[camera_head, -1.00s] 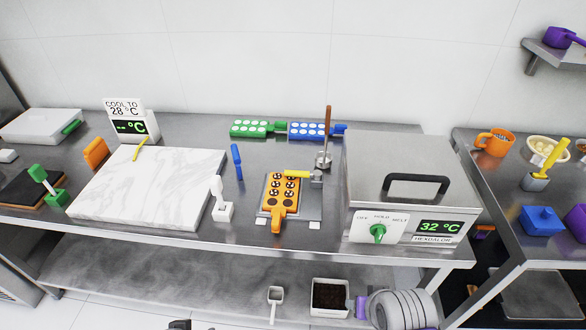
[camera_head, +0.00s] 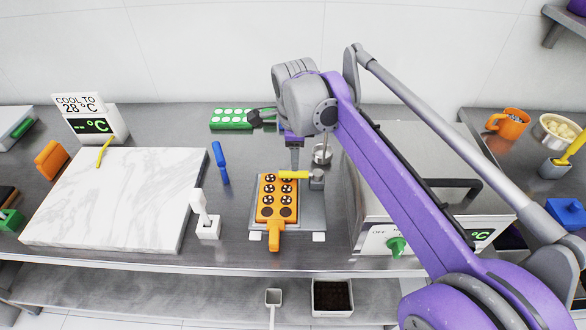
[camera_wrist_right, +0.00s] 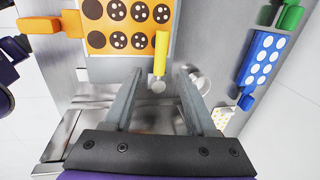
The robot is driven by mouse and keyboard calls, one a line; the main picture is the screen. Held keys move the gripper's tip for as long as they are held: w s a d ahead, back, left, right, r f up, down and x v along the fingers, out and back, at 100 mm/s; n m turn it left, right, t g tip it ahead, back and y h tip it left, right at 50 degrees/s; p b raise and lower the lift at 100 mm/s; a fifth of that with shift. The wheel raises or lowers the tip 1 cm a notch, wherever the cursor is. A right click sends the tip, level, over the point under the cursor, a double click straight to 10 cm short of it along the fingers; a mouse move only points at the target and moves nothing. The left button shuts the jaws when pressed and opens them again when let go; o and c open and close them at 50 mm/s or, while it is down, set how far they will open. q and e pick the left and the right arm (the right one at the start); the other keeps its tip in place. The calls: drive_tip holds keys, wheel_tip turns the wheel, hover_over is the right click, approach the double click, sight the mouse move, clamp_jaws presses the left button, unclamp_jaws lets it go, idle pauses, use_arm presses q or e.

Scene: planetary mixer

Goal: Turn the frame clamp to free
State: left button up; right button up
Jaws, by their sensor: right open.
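The frame clamp has a yellow handle (camera_head: 294,175) on a grey metal pivot block at the right edge of a grey plate. The handle points left, over the top end of an orange mould frame (camera_head: 276,212) with dark round cavities. In the right wrist view the yellow handle (camera_wrist_right: 161,50) lies just ahead of the fingertips, roughly between their lines. My right gripper (camera_wrist_right: 158,75) is open and empty, its fingers on either side of the clamp's round end. In the head view it points down just behind the clamp; contact cannot be told. My left gripper is out of view.
A metal stand base (camera_head: 322,155) is right behind the clamp. The melter (camera_head: 385,240) stands to the right, partly hidden by my arm. A green mould (camera_head: 232,118) lies behind; a blue mould (camera_wrist_right: 264,62) shows in the wrist view. A marble slab (camera_head: 120,200) is left.

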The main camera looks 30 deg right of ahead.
sight(295, 173)
drive_tip(key=f, duration=0.2)
drive_tip(key=w+f, duration=0.1)
drive_tip(key=f, duration=0.2)
drive_tip(key=f+b, duration=0.1)
drive_tip(key=f, duration=0.2)
drive_tip(key=shift+w+d, duration=0.2)
drive_tip(key=shift+d, duration=0.2)
drive_tip(key=shift+c, duration=0.2)
clamp_jaws()
idle(0.7)
